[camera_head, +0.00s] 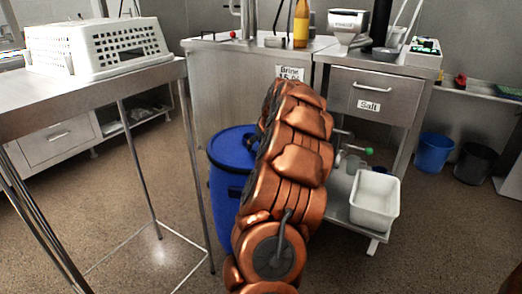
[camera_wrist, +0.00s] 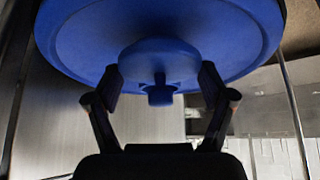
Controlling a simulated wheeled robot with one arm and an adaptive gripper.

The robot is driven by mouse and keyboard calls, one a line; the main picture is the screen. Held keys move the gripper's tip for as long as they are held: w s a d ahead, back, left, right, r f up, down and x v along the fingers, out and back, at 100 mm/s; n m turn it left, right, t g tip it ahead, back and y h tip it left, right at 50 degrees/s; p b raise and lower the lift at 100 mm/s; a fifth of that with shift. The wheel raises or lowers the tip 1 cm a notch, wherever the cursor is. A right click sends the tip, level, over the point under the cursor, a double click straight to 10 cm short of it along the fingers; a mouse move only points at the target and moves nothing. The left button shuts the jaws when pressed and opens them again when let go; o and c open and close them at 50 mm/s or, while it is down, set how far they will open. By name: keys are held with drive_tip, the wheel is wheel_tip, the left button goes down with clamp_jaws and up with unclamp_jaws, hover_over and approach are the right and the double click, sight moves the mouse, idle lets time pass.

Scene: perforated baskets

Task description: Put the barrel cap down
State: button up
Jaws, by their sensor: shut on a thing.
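The blue barrel cap (camera_wrist: 75,35) fills the top of the wrist view as a wide round disc with a raised centre and a small knob. My gripper (camera_wrist: 160,85) has its two dark fingers on either side of that raised centre and is shut on it. In the head view a blue barrel (camera_head: 222,205) stands on the floor, partly hidden behind my copper-coloured arm. A blue round top (camera_head: 228,146) shows at the barrel's upper end. My gripper is hidden there, and I cannot tell whether the cap touches the barrel.
A steel table (camera_head: 120,82) with a white perforated basket (camera_head: 95,45) stands at the left. A steel cabinet (camera_head: 228,80) is behind the barrel. A drawer unit (camera_head: 372,92) labelled Salt and a white tub (camera_head: 374,200) are at the right. Floor is open at the lower right.

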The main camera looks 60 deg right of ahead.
drive_tip(key=shift+f, duration=0.8)
drive_tip(key=shift+f, duration=0.15)
drive_tip(key=o, duration=1)
